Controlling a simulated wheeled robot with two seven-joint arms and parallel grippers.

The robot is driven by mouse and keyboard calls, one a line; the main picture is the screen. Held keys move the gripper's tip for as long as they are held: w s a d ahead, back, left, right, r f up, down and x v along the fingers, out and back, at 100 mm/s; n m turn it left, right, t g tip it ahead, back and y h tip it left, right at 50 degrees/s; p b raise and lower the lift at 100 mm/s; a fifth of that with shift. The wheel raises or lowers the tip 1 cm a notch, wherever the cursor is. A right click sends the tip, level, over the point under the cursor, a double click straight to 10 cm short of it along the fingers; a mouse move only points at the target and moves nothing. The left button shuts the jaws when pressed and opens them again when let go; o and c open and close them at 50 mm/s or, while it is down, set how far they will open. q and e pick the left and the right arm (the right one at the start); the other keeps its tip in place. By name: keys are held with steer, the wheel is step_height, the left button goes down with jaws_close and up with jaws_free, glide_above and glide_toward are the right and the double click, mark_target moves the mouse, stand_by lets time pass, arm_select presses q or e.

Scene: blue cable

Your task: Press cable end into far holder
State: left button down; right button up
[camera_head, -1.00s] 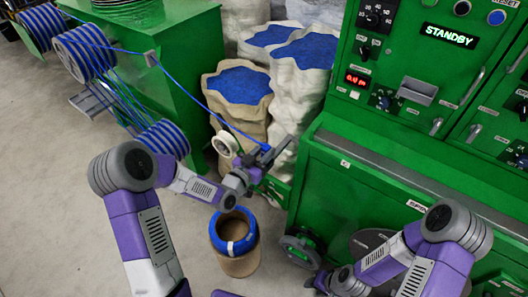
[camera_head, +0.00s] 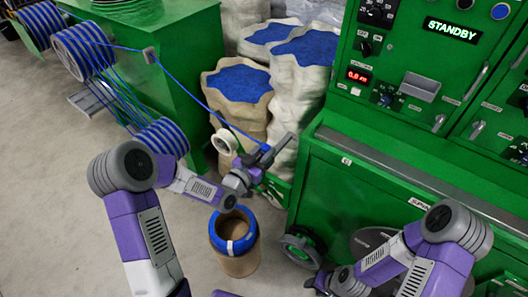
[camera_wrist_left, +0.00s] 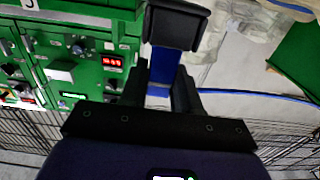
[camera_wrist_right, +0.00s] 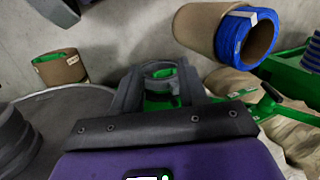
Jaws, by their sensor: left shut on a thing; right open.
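The blue cable (camera_head: 193,89) runs from a spool past a guide on the green cabinet to my left gripper (camera_head: 258,160). My left gripper is shut on the cable's end, held in mid-air above and right of the blue-rimmed drum. In the left wrist view the cable (camera_wrist_left: 262,96) comes in from the right, and a blue piece (camera_wrist_left: 161,66) shows between the fingers, with a dark block (camera_wrist_left: 174,26) beyond them. I cannot pick out the far holder with certainty. My right gripper (camera_wrist_right: 158,82) is open at lower right, before a grey-and-green wheel-like part (camera_wrist_right: 160,72).
A brown drum with a blue coil (camera_head: 236,245) stands on the floor below my left gripper. Sacks of blue granules (camera_head: 240,84) stand behind it. A green machine (camera_head: 365,190) fills the right. Cable spools (camera_head: 163,138) stand at left. A white roll (camera_head: 224,141) is close to my left gripper.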

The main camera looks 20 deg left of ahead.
arm_select(q)
steer(key=shift+f+b, duration=0.45)
steer(key=shift+b, duration=0.05)
stand_by(0.3)
steer(key=c, duration=0.7)
jaws_free()
steer(key=shift+c, duration=0.2)
steer(key=shift+s, duration=0.1)
steer(key=b+v, duration=0.1)
steer(key=v, duration=0.7)
steer(key=shift+b, duration=0.3)
steer(key=shift+r, duration=0.1)
